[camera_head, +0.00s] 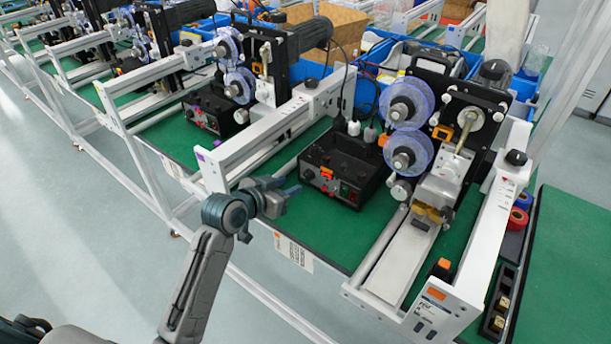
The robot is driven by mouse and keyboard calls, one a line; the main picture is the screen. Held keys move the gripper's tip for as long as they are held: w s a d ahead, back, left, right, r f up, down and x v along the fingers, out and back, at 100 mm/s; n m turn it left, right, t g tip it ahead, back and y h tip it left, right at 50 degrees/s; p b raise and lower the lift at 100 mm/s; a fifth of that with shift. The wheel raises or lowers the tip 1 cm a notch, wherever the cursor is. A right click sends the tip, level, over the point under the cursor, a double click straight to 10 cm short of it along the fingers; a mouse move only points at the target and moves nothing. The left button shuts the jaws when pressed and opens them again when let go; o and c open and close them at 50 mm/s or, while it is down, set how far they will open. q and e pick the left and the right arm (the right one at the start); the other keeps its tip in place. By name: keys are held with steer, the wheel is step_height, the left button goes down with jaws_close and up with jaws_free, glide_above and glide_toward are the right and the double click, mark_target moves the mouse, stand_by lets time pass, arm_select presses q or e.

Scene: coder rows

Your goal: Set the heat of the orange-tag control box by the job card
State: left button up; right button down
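The orange-tag control box (345,165) is a black box on the green bench top, with an orange tag (327,172) on its front panel. The panel has small knobs, a red switch and a small display, too small to read. A white card (293,252) with dark print hangs at the bench's front edge, its text unreadable; I cannot tell if it is the job card. My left gripper (289,191) is in front and to the left of the box, apart from it. Its fingers are too small to tell open from shut. My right gripper is out of view.
A machine with blue reels (408,103) and a white rail stands right of the box. A white beam (262,135) is on the left. Another black control box (212,110) sits further left. Blue bins (455,62) stand behind. Green bench top is bare at far right.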

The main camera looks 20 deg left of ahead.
mark_target(306, 177)
arm_select(q)
steer(key=p+x, duration=0.1)
steer(key=x, duration=0.7)
steer(key=shift+c, duration=0.4)
steer(key=c, duration=0.6)
